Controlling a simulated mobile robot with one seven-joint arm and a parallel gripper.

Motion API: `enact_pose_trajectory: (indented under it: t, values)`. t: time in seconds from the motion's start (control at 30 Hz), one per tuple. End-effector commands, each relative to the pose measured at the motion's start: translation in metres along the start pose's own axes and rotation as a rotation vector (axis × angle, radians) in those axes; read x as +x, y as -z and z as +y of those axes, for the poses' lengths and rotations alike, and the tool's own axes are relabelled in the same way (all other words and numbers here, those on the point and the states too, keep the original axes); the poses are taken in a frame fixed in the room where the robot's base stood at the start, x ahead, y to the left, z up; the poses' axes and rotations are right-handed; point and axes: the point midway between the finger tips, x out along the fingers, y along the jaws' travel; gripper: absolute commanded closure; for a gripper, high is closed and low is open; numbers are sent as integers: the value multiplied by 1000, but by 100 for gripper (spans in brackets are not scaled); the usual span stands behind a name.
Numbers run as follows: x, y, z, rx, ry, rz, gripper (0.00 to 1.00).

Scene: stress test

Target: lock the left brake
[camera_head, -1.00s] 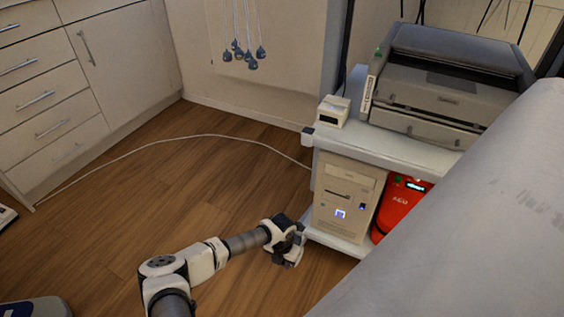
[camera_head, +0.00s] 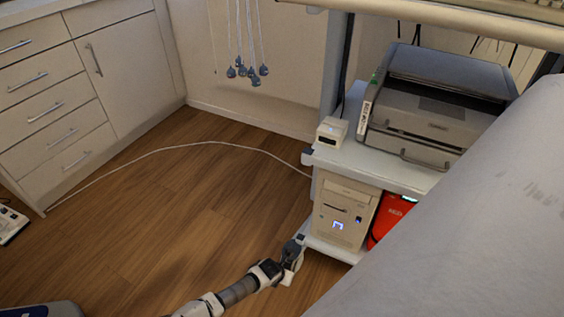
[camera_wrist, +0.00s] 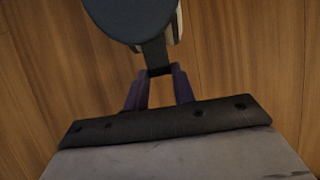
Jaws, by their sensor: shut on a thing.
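The cart's lower shelf (camera_head: 335,250) shows in the head view, with my gripper (camera_head: 292,254) low at its left front corner, close to the floor. In the wrist view, the two purple fingers of my gripper (camera_wrist: 158,72) are shut on a dark narrow tab (camera_wrist: 155,52), which looks like the brake lever. The tab joins a dark rounded part (camera_wrist: 130,15) at the top, with a pale piece beside it; this may be the caster. In the head view the caster and brake cannot be made out behind my gripper. Whether the brake is locked cannot be told.
The cart carries a printer (camera_head: 440,105), a small white box (camera_head: 332,132), a beige computer (camera_head: 345,212) and a red unit (camera_head: 390,218). A grey padded surface (camera_head: 470,230) fills the right.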

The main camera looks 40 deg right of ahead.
Motion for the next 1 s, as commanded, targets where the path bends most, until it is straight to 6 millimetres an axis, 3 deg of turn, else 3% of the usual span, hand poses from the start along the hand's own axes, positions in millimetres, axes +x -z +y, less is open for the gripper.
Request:
enact_pose_trajectory:
  t: [0.47, 1.0]
  values:
    - [4, 3, -2, -3, 2, -128, 97]
    - [8, 4, -1, 0, 1, -157, 97]
